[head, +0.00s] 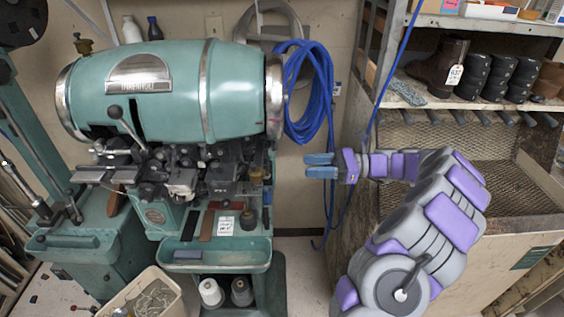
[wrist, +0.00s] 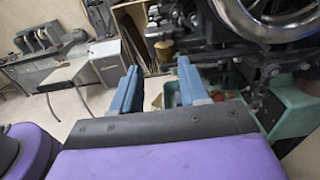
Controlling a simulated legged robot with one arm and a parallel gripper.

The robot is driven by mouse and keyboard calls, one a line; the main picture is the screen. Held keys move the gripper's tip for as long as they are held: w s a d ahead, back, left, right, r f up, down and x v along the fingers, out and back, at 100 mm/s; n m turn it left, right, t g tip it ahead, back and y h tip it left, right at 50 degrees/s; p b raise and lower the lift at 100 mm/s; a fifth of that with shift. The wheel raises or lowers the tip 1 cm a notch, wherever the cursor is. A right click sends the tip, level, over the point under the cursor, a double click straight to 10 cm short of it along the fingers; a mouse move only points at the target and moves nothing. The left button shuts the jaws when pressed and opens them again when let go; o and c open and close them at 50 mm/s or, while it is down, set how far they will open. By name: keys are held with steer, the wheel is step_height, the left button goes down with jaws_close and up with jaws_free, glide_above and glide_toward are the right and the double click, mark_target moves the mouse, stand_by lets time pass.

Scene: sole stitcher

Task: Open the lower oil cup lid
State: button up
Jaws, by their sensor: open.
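The green sole stitcher (head: 190,95) stands at the left in the head view. A small brass-coloured cup (head: 257,175), which looks like the lower oil cup, sits low on the machine's right side. It also seems to show in the wrist view (wrist: 165,47), beyond and between my fingertips. Its lid is too small to make out. My gripper (head: 320,165) has blue fingers and is to the right of the cup, apart from it. In the wrist view my gripper (wrist: 158,72) is open, with nothing between the fingers.
A coiled blue hose (head: 308,95) hangs on the wall behind my gripper. A shelf (head: 430,103) with shoes stands at the right. A green tray (head: 220,255) with thread spools below it is under the machine head. Another brass cup (head: 84,46) is at the machine's upper left.

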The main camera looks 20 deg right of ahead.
steer(key=p+v, duration=0.5)
steer(key=v, duration=0.1)
steer(key=shift+d, duration=0.35)
steer(key=shift+s, duration=0.1)
steer(key=shift+d+f, duration=0.15)
steer(key=shift+d, duration=0.5)
